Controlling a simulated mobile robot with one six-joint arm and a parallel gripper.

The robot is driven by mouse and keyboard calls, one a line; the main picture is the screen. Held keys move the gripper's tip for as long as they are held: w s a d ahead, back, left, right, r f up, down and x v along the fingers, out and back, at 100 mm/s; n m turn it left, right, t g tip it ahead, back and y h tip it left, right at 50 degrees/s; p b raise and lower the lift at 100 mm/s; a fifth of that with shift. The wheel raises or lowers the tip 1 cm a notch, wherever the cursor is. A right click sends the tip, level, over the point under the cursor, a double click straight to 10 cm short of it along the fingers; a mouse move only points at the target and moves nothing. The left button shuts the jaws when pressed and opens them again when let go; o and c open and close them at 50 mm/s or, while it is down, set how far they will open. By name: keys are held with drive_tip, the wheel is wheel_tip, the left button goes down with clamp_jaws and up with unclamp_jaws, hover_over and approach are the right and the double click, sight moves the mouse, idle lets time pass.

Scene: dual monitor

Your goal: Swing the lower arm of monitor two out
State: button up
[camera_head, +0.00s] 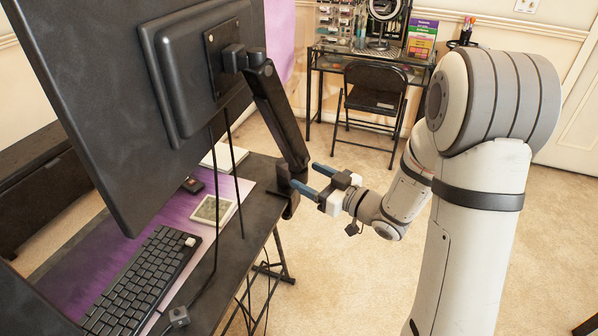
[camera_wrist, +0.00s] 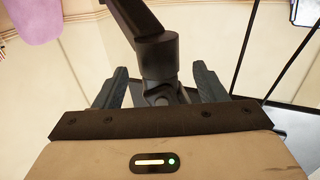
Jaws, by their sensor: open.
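The large black monitor (camera_head: 110,90) fills the left of the head view, its back facing me. A dark upper arm link (camera_head: 278,112) slopes down from its mount plate to a joint. A short dark part of the lower arm (camera_head: 290,203) shows below that joint, at the desk's right edge; the rest is hidden. My gripper (camera_head: 303,175) has its blue fingers at this joint. In the wrist view my gripper (camera_wrist: 159,72) is open, with the round black joint (camera_wrist: 160,56) between the fingers. A gap shows on both sides; I cannot tell about contact.
The desk (camera_head: 262,190) holds a keyboard (camera_head: 142,285), a small framed picture (camera_head: 212,210) and a purple mat. Cables hang behind the monitor. A folding chair (camera_head: 375,90) and a glass table stand at the back.

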drive_tip(key=shift+x, duration=2.3)
drive_tip(key=shift+c, duration=0.3)
drive_tip(key=shift+f, duration=0.15)
drive_tip(key=c, duration=1.2)
drive_tip(key=shift+d+f, duration=0.1)
drive_tip(key=shift+f, duration=0.05)
drive_tip(key=shift+c, duration=0.2)
